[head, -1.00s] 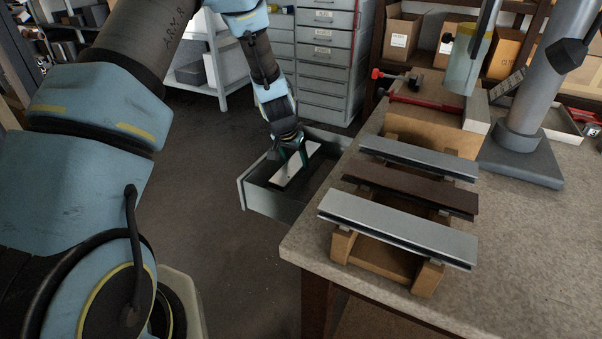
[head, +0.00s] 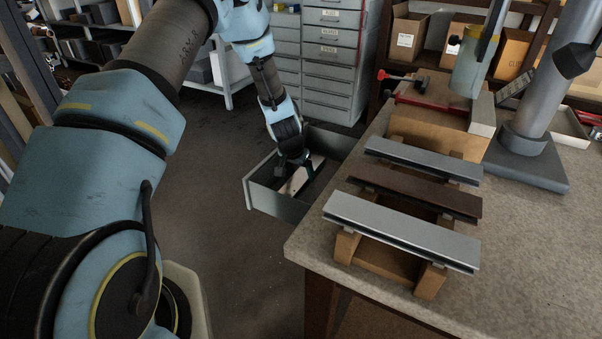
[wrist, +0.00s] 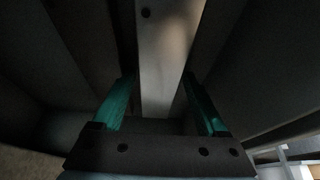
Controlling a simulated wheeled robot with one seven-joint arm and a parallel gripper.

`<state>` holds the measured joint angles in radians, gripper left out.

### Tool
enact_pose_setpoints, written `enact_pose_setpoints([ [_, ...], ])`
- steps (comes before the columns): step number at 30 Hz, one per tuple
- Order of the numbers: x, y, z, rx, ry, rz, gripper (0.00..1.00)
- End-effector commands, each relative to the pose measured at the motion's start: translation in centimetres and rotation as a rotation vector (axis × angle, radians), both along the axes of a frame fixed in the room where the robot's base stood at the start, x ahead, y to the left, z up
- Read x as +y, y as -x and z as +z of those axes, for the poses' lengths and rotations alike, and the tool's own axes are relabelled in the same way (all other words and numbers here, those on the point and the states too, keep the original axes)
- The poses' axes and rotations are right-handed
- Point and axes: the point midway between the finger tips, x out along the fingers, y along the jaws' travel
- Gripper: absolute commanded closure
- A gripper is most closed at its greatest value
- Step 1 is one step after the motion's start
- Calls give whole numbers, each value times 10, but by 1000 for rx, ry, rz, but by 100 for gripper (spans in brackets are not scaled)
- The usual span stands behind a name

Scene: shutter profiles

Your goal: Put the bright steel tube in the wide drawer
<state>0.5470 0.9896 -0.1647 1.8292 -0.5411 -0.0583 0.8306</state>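The bright steel tube (head: 297,181) is a long pale bar inside the open wide drawer (head: 282,206), slanting from front left to back right. My gripper (head: 295,168) reaches down into the drawer over it. In the wrist view, the tube (wrist: 163,60) runs between the two green fingers of my gripper (wrist: 160,80).
A wooden rack (head: 346,246) on the workbench (head: 510,270) holds two grey profiles and a brown one (head: 415,190). The bench edge is close to the drawer's right. A grey drawer cabinet (head: 330,85) stands behind. Floor left of the drawer is clear.

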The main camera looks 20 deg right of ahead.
Motion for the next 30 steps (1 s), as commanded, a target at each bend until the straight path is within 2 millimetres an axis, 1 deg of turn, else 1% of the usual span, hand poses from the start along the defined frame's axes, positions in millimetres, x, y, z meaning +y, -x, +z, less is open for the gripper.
enact_pose_setpoints([
  [8,0,0,2,0,0,0,22],
  [13,2,2,11,-1,1,-1,22],
  [17,8,6,30,-4,1,0,22],
  [24,22,17,73,-4,1,-1,22],
  [30,31,25,100,-3,1,-1,22],
])
